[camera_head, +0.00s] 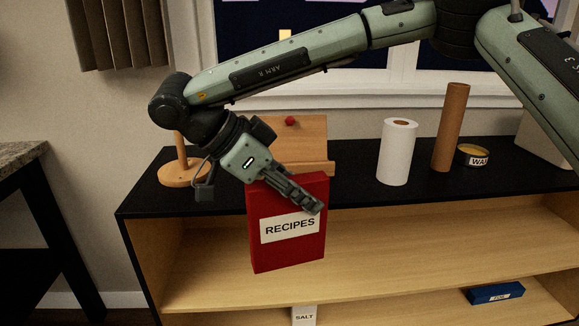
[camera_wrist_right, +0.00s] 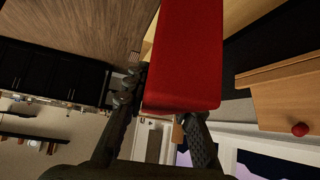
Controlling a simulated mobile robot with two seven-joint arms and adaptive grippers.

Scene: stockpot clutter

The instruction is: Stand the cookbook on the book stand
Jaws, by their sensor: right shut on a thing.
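The red cookbook (camera_head: 289,247), labelled RECIPES, hangs upright in front of the black-topped shelf unit. My right gripper (camera_head: 308,198) is shut on its upper part, one finger across the front cover. In the right wrist view the cookbook (camera_wrist_right: 185,55) sits between the two fingers of the gripper (camera_wrist_right: 165,118). The wooden book stand (camera_head: 302,140), with a red knob, stands on the black top behind the cookbook, and its lower part is partly hidden by the book and gripper. It also shows at the right of the right wrist view (camera_wrist_right: 290,105). My left gripper is not seen.
A wooden peg stand (camera_head: 181,170) is left of the book stand, partly behind my arm. A paper roll (camera_head: 397,152), a brown tube (camera_head: 451,125) and a wax tin (camera_head: 473,155) stand to the right. The black top (camera_head: 355,188) is clear between book stand and roll. A salt box (camera_head: 304,316) and blue box (camera_head: 496,293) are below.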

